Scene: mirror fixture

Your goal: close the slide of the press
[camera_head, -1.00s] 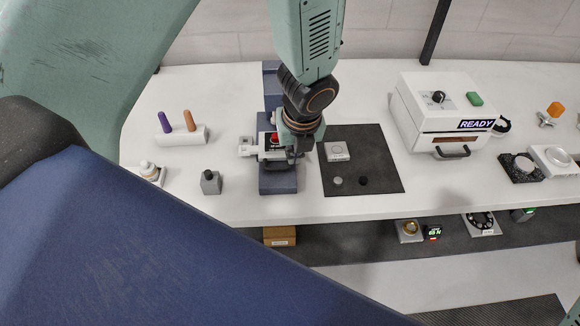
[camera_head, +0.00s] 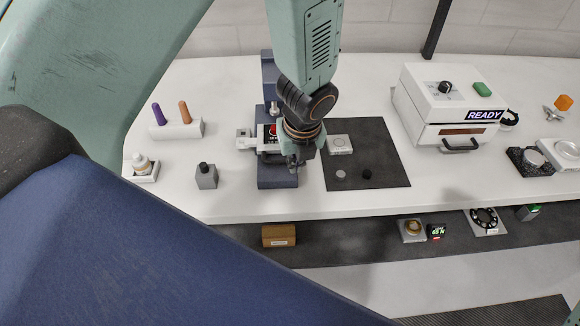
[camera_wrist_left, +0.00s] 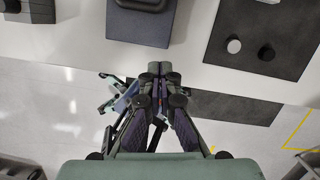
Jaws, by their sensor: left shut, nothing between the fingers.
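The press (camera_head: 278,178) is a blue-grey block with a tall back part, standing on the white bench. A light grey slide piece (camera_head: 246,139) sticks out on its left side, and a red knob (camera_head: 273,128) shows on top. My left gripper (camera_head: 293,163) is over the press's right front part and hides some of it; I cannot tell whether they touch. In the left wrist view the left gripper (camera_wrist_left: 160,68) is shut and empty, with its fingertips just in front of the press base (camera_wrist_left: 138,27). My right gripper is not in view.
A dark mat (camera_head: 375,150) with small parts lies right of the press. A white box marked READY (camera_head: 425,105) stands further right. A grey block with a black top (camera_head: 206,177) and a peg holder (camera_head: 178,130) stand left. A lower shelf holds a brown box (camera_head: 279,235).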

